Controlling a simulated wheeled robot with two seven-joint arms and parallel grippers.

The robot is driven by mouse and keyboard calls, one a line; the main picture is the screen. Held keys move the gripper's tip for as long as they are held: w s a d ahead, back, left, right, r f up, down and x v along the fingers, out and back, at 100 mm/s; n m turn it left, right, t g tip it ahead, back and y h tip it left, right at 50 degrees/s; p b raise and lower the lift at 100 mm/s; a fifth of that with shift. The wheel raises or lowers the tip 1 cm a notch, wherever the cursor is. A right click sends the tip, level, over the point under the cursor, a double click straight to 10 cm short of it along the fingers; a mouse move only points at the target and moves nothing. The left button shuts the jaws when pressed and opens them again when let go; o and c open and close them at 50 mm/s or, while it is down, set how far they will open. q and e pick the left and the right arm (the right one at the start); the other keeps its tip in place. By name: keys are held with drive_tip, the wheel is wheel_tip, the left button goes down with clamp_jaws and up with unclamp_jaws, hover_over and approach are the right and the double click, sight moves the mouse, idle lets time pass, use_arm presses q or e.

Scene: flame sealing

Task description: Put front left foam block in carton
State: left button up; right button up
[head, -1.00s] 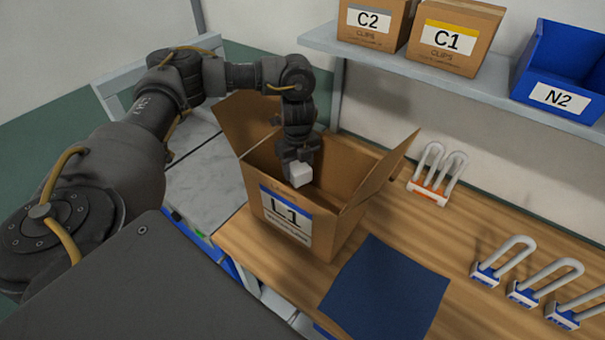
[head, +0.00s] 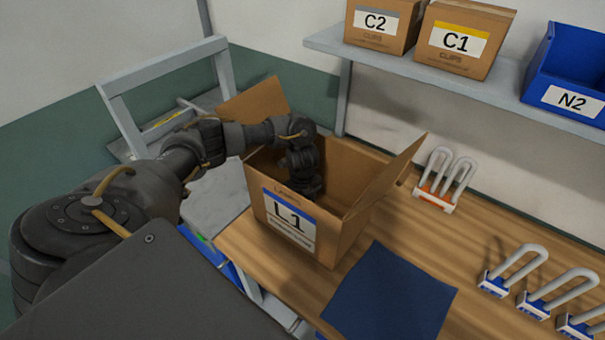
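The open brown carton (head: 330,243) labelled L1 stands on the wooden workbench, its flaps spread. My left arm comes in from the left, and its wrist reaches down through the carton's opening. My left gripper's fingers are hidden behind the carton's front wall. The white foam block is hidden too, so I cannot tell whether the fingers still hold it. My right gripper is out of view.
A dark blue mat (head: 390,295) lies right of the carton. White looped clips stand on the bench: an orange-based one (head: 438,180) and several blue-based ones (head: 512,270). Above, a shelf (head: 430,80) holds cartons C2 (head: 380,22), C1 (head: 460,40) and blue bin N2 (head: 570,75).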

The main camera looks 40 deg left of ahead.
use_arm(q)
drive_tip(key=shift+f, duration=0.1)
drive_tip(key=o, duration=0.9)
drive_tip(key=shift+o, duration=0.2)
drive_tip(key=shift+r, duration=0.2)
wheel_tip(320, 180, up, 12)
drive_tip(key=p, duration=0.1)
drive_tip(key=shift+f, duration=0.1)
